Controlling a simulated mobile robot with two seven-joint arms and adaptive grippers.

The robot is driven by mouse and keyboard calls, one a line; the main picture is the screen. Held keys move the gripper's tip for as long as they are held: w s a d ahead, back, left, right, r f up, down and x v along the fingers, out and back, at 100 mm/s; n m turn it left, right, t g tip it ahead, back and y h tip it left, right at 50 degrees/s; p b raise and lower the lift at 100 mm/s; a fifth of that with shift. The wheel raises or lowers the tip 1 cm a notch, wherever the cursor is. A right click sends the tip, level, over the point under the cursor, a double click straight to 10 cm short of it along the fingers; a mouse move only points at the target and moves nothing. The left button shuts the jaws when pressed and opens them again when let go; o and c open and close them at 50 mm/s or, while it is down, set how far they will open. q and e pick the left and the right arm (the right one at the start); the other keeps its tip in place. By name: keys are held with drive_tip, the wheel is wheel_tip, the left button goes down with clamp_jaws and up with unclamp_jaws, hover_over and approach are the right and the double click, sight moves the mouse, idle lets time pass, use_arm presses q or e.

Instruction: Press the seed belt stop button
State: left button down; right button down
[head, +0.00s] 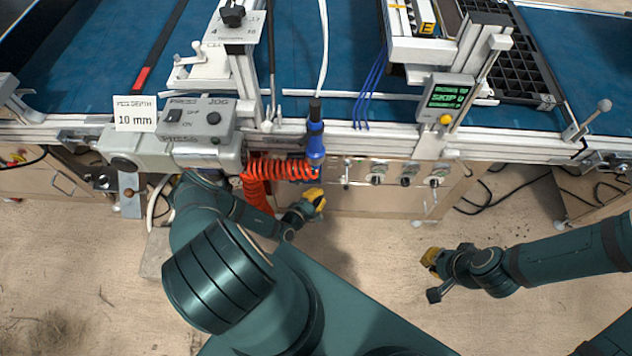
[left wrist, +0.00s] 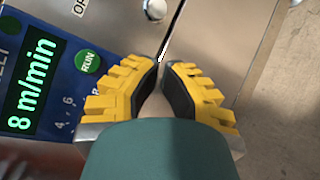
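No button marked stop can be made out in either view. In the left wrist view a blue control panel (left wrist: 62,72) shows a green "8 m/min" display (left wrist: 32,85) and a green RUN button (left wrist: 88,62), left of the fingers. My left gripper (head: 318,200) is below the front of the bench, beside the orange coiled hose. In the left wrist view its yellow fingers (left wrist: 160,66) nearly meet at the tips, with nothing between them. They hide part of the panel. My right gripper (head: 430,262) is over the floor, apart from the bench; its finger gap is unclear.
The orange coiled hose (head: 262,172) hangs near a blue-handled tool (head: 315,142). Several knobs line the bench front (head: 350,200). A SKIP display (head: 447,97) with a yellow button (head: 445,119) stands above. A silver knob (left wrist: 155,9) is near the left fingers. Floor is clear between the grippers.

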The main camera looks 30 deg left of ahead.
use_arm(q)
drive_tip(key=s, duration=0.1)
drive_tip(key=s+d+p, duration=0.2)
drive_tip(key=s, duration=0.1)
drive_tip(key=shift+s+d, duration=0.1)
drive_tip(key=shift+d, duration=0.15)
idle(0.8)
